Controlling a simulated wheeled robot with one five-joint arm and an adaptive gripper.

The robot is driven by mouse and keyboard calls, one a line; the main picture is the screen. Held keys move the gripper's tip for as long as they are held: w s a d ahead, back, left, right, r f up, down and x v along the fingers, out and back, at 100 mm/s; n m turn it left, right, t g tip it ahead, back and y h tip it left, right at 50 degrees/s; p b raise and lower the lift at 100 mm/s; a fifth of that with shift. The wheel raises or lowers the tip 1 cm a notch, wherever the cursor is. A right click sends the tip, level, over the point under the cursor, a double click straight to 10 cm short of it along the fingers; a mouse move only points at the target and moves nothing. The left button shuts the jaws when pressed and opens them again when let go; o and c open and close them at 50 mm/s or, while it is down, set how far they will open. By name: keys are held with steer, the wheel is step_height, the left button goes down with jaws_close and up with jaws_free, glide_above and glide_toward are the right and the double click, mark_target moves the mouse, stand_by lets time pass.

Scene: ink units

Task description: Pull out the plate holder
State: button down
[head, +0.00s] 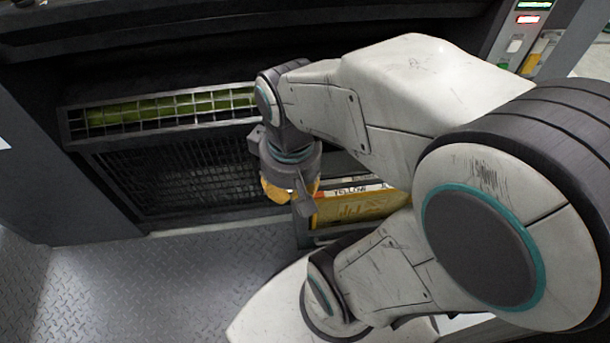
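A yellow unit (357,211) with a white label strip reading something like "YELLOW" sits low in the dark machine, partly behind my arm. I cannot tell for certain which part is the plate holder. My gripper (290,197) points down just left of the yellow unit, in front of the dark mesh panel. A rounded orange-yellow piece (274,191) shows at its fingers; I cannot tell if it is part of the gripper or a handle. The gap between the fingers is hidden, and contact with the unit cannot be told.
A wire guard (160,109) with green rollers behind it runs across the machine above a dark mesh panel (180,178). A grey side wall (60,160) stands at left. The diamond-plate floor (170,285) is clear at lower left. A control panel (528,20) is at upper right.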

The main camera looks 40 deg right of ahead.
steer(key=w+d+f+m+g+y+p, duration=0.1)
steer(key=w+d+f+m+g, duration=0.1)
steer(key=w+d+f, duration=0.3)
steer(key=w+d+f+m+g+y+p, duration=0.1)
steer(key=w+d+f+m+g, duration=0.15)
steer(key=d+f, duration=0.4)
steer(key=w+d+f+t, duration=0.1)
steer(key=w+d+f, duration=0.15)
steer(key=w, duration=0.55)
steer(key=b+x, duration=0.9)
steer(key=b, duration=0.1)
steer(key=shift+s+d+h, duration=0.25)
steer(key=shift+h, duration=0.15)
